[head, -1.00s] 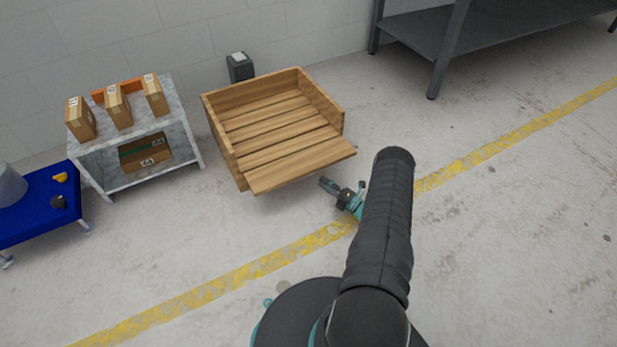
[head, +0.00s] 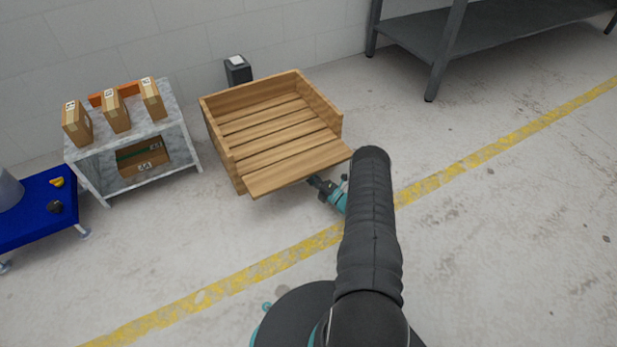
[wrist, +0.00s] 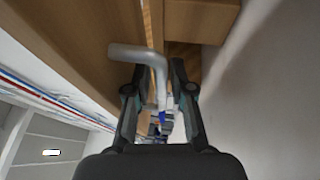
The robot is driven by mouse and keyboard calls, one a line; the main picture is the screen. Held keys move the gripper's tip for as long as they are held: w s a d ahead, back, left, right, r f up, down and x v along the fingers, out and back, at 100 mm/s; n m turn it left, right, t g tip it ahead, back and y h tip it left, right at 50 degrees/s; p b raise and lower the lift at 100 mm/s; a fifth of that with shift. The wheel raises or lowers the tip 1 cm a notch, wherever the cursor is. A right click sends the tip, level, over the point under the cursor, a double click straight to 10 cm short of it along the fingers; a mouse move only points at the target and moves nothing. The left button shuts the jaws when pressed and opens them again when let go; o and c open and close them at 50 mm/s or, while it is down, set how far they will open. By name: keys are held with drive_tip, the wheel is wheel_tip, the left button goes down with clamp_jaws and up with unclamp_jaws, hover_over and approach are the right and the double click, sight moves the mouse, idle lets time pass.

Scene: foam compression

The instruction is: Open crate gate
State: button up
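The wooden crate (head: 228,112) stands on the floor near the wall, its slatted inside empty. Its front gate board (head: 298,169) slants outward from the front, toward me. My gripper (head: 315,181) is low at the gate's front edge, right of its middle, with its tips partly hidden by the board. In the wrist view, my gripper (wrist: 159,72) has its fingers apart on either side of a gap. A bent grey metal handle (wrist: 137,53) reaches between or just over the fingers, beside a wooden board (wrist: 85,35). I cannot tell whether the fingers touch it.
A marble-look shelf (head: 180,122) with several cartons stands left of the crate. A blue platform (head: 25,222) is at far left. A dark grey bench (head: 480,30) stands at the back right. A dark bin (head: 238,74) is behind the crate. The floor in front is clear.

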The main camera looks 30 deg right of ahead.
clamp_jaws()
drive_tip(key=shift+r, duration=0.1)
drive_tip(key=shift+s+r+g, duration=0.1)
drive_tip(key=shift+r+g, duration=0.35)
drive_tip(key=shift+g, duration=0.05)
drive_tip(key=shift+s+r+m+g+h+p, duration=0.1)
drive_tip(key=shift+r+m+g+h+p, duration=0.2)
drive_tip(key=shift+m+g+h, duration=0.15)
unclamp_jaws()
drive_tip(key=v, duration=1.2)
